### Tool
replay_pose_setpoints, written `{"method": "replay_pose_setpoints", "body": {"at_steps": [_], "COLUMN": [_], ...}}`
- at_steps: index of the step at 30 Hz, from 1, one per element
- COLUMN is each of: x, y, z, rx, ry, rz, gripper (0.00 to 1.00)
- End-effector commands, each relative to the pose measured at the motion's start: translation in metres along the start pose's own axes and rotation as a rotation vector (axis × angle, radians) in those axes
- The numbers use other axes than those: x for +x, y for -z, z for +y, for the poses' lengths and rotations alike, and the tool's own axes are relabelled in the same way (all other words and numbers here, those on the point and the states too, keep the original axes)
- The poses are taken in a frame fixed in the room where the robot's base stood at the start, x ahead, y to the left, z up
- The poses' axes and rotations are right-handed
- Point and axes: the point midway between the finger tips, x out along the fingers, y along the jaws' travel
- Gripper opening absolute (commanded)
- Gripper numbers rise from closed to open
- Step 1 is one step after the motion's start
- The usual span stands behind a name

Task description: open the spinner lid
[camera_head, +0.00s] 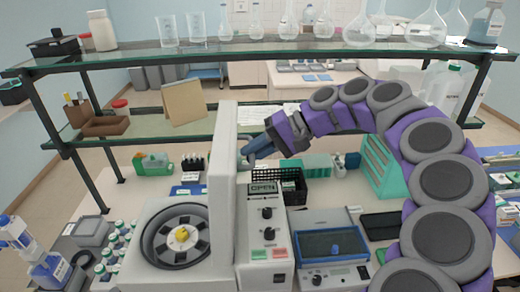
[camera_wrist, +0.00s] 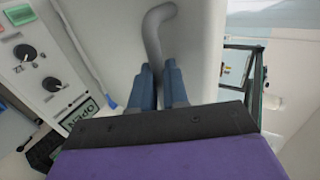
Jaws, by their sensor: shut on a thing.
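The spinner (camera_head: 150,257) is a white box at the lower middle of the head view, with a dark round rotor and a yellow hub (camera_head: 181,235) showing from above. Its white lid (camera_head: 222,190) stands upright along the spinner's right side, so the bowl is uncovered. A grey curved handle (camera_wrist: 155,35) sticks out from the lid's face in the wrist view. My gripper (camera_head: 250,152) has blue fingers and is at the lid's right face. In the wrist view my gripper (camera_wrist: 162,75) is shut on the handle, with a finger on each side.
A control panel (camera_head: 264,235) with an OPEN label and knobs stands right of the lid. A blue-windowed device (camera_head: 331,243) and a green drawer unit (camera_head: 381,165) are farther right. Glass shelves (camera_head: 300,46) with flasks span above. Small bottles (camera_head: 118,240) stand left of the spinner.

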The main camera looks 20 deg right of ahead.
Motion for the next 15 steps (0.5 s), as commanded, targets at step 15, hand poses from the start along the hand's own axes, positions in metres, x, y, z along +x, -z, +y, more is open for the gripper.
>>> {"method": "replay_pose_setpoints", "body": {"at_steps": [15], "x": [-0.0015], "y": [-0.0012], "z": [0.0195], "rx": [0.011], "ry": [-0.011], "rz": [-0.023], "gripper": [0.0]}}
